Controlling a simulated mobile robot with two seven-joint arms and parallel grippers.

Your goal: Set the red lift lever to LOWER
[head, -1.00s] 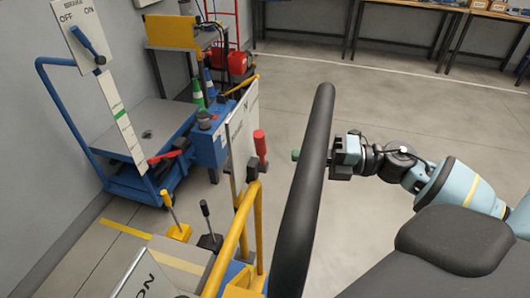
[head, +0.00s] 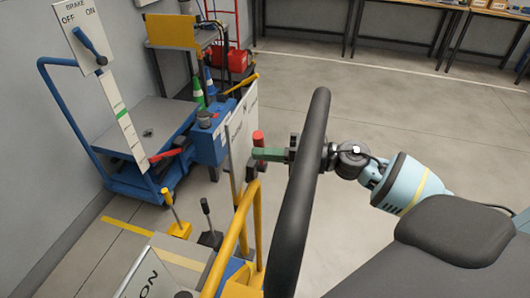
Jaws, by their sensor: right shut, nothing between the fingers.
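A red upright lever grip (head: 258,137) stands beside a white panel (head: 241,125) that I see nearly edge-on, so its markings cannot be read. My right gripper (head: 256,155) reaches in from the right, past the black bar. Its green fingers are shut and empty, with their tips just below the red grip in the picture. The tips overlap the lower part of the lever, and I cannot tell whether they touch it. Another red handle (head: 167,154) lies low by the blue cart's scale. My left gripper is not in view.
A thick black bar (head: 297,200) crosses in front of my right wrist. A yellow rail (head: 240,225) rises just below the lever. Yellow (head: 169,198) and black (head: 206,208) levers stand lower left. The blue cart (head: 150,130) is behind. Floor at the right is clear.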

